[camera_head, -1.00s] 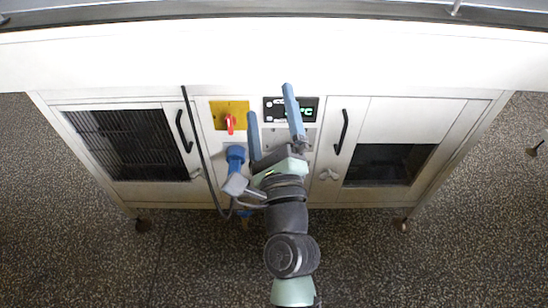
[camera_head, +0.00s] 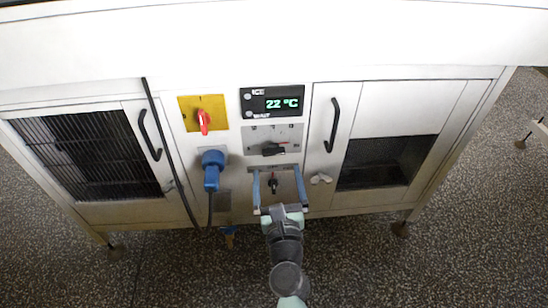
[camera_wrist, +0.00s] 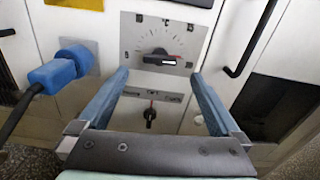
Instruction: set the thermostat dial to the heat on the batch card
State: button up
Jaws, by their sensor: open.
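A grey plate (camera_head: 290,135) with a numbered scale carries a black dial (camera_head: 273,149), which looks like the thermostat dial. In the wrist view the dial (camera_wrist: 160,57) lies ahead of my fingertips, its red-marked end pointing right. A smaller black knob (camera_head: 273,184) sits on a panel below it, roughly upright; it also shows in the wrist view (camera_wrist: 150,115). My gripper (camera_head: 277,174) is open and empty. In the head view its blue fingers flank the smaller knob without visible contact. In the wrist view the fingers (camera_wrist: 159,76) point toward the dial's plate. I see no batch card.
A display (camera_head: 272,103) above the dial reads 22 °C in green. Left are a red switch (camera_head: 204,121) on a yellow plate and a blue plug (camera_head: 212,170) with a hanging cable. Black door handles (camera_head: 332,125) (camera_head: 150,135) stand out on both sides.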

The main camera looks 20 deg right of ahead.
aim_at(274, 155)
jog(key=b+x, duration=0.1)
jog(key=x, duration=0.5)
jog(key=shift+w+d+b, duration=0.1)
jog(key=shift+w+b, duration=0.2)
jog(key=shift+b, duration=0.1)
jog(key=c, duration=1.4)
